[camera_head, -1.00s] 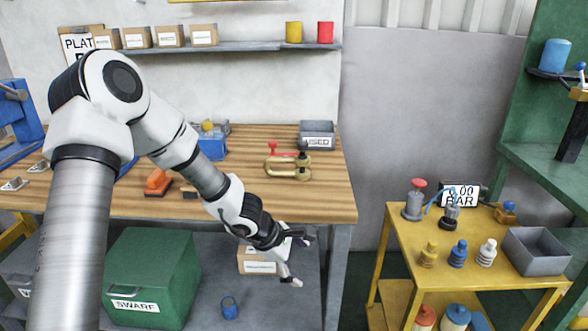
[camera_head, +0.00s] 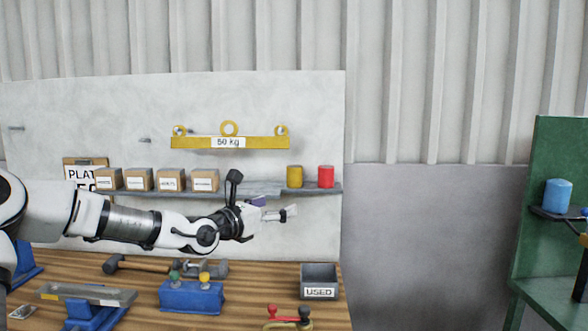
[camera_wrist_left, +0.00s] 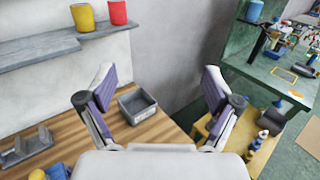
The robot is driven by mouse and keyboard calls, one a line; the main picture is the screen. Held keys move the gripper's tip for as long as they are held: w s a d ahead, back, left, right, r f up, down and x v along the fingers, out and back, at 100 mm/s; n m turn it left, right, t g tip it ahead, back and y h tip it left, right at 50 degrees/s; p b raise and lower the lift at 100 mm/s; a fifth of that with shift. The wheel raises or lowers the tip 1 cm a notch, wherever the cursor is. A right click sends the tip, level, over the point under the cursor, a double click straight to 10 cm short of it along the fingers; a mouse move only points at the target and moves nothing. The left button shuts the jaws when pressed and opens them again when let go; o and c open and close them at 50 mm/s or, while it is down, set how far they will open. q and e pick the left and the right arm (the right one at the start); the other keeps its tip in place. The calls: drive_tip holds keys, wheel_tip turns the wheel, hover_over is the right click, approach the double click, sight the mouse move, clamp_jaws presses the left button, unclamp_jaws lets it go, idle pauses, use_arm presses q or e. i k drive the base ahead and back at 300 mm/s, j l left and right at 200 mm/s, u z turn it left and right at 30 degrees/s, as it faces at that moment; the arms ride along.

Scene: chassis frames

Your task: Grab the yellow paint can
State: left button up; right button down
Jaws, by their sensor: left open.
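The yellow paint can (camera_head: 294,176) stands upright on the grey wall shelf (camera_head: 262,189), just left of a red can (camera_head: 325,177). In the left wrist view the yellow can (camera_wrist_left: 83,18) is at the upper left, beside the red can (camera_wrist_left: 118,13). My left gripper (camera_head: 275,208) is open and empty, below and a little left of the yellow can in the head view. In the left wrist view its two fingers (camera_wrist_left: 157,92) are spread wide, with nothing between them but the background. My right gripper is not in view.
Several cardboard boxes (camera_head: 172,180) stand on the shelf to the left. A yellow lifting beam (camera_head: 229,142) hangs on the wall above. The workbench (camera_head: 251,292) below holds a grey bin (camera_head: 319,281) and blue tools. A green rack (camera_head: 553,150) stands at the right.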

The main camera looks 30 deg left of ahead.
sight(294, 173)
drive_tip(key=i+j, duration=0.95)
